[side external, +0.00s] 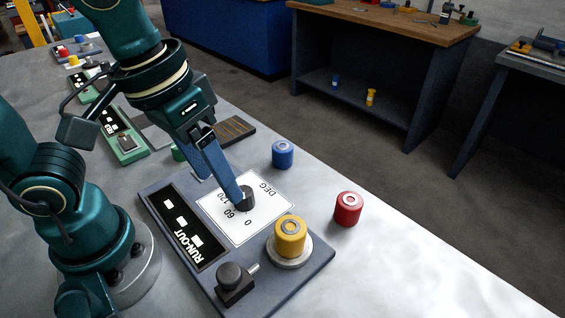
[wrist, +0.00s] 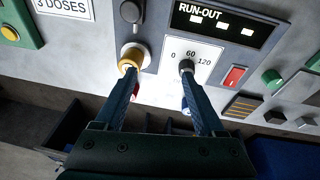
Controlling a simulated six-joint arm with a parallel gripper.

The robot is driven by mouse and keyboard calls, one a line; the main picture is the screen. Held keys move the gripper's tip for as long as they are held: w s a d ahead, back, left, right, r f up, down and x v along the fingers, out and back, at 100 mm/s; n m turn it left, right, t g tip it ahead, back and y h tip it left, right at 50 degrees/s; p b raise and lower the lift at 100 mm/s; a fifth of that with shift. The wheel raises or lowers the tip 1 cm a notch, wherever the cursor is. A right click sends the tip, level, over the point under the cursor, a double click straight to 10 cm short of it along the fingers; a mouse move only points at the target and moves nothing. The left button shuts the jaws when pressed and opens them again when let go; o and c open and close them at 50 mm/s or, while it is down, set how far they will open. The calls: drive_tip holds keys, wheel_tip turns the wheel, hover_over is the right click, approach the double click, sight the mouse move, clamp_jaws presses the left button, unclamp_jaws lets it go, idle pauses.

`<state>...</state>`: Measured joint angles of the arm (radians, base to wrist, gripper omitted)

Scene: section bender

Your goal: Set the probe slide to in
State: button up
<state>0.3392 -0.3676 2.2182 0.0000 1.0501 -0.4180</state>
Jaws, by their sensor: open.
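The grey run-out panel (side external: 318,262) lies on the pale bench. At its near corner is a black block with a round knob and a short metal pin pointing at the yellow part; it looks like the probe slide (side external: 234,284), and its dark knob shows at the top of the wrist view (wrist: 130,12). I cannot read its setting. A yellow part (side external: 290,235) sits on a silver disc. A dark dial knob (side external: 246,197) stands on the white degree plate (side external: 262,212). My gripper (wrist: 158,78) is open and empty, its fingertips near the yellow part and dial knob.
A red cylinder (side external: 348,208) and a blue cylinder (side external: 282,154) stand on the bench beside the panel. A red switch (wrist: 235,75) and a ridged dark block (wrist: 242,105) are right of the dial. A green unit (side external: 122,140) lies farther back. The bench's near right is clear.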

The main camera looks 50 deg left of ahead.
sight(230, 271)
drive_tip(key=s+d+f+m, duration=0.1)
drive_tip(key=d, duration=0.1)
drive_tip(key=s+d+f+m+g, duration=0.1)
drive_tip(key=d, duration=0.1)
drive_tip(key=s+d+f+m+g, duration=0.1)
drive_tip(key=d, duration=0.1)
drive_tip(key=shift+s+d+f+y, duration=0.15)
drive_tip(key=shift+d+y, duration=0.05)
drive_tip(key=shift+y, duration=0.2)
drive_tip(key=shift+s+d+f+g, duration=0.1)
drive_tip(key=shift+s+f+g, duration=0.1)
drive_tip(key=shift+g, duration=0.1)
drive_tip(key=shift+f, duration=2.5)
drive_tip(key=shift+c, duration=0.3)
clamp_jaws()
